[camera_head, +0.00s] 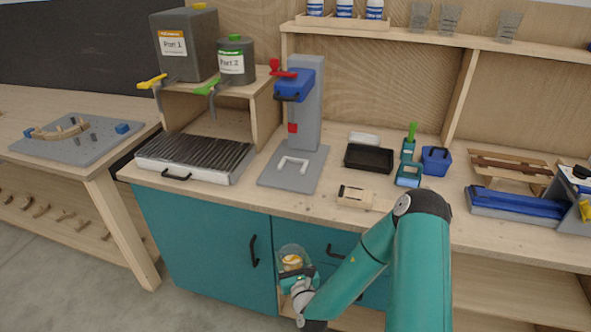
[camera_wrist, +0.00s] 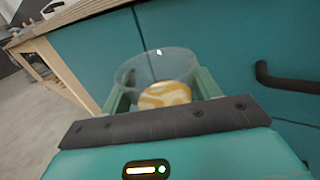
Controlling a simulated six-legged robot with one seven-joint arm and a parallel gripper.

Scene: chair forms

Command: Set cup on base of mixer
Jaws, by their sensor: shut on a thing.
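The clear cup (camera_head: 293,254) with orange-and-white contents is in front of the teal cabinet, below the counter's front edge. My gripper (camera_head: 296,276) is shut on it. In the wrist view the cup (camera_wrist: 160,68) sits between the two green fingers of my gripper (camera_wrist: 158,92), and its contents show inside. The mixer (camera_head: 306,105) stands on the counter above and behind the cup, with a grey column and a blue head. Its grey base (camera_head: 290,176) is bare except for a light U-shaped holder (camera_head: 292,165).
A ridged grey tray (camera_head: 195,155) is left of the mixer. A black tray (camera_head: 369,157) and a small wooden block (camera_head: 355,196) are to its right. Two labelled containers (camera_head: 187,45) (camera_head: 236,62) stand on a shelf. A black cabinet handle (camera_wrist: 285,80) is close right of the cup.

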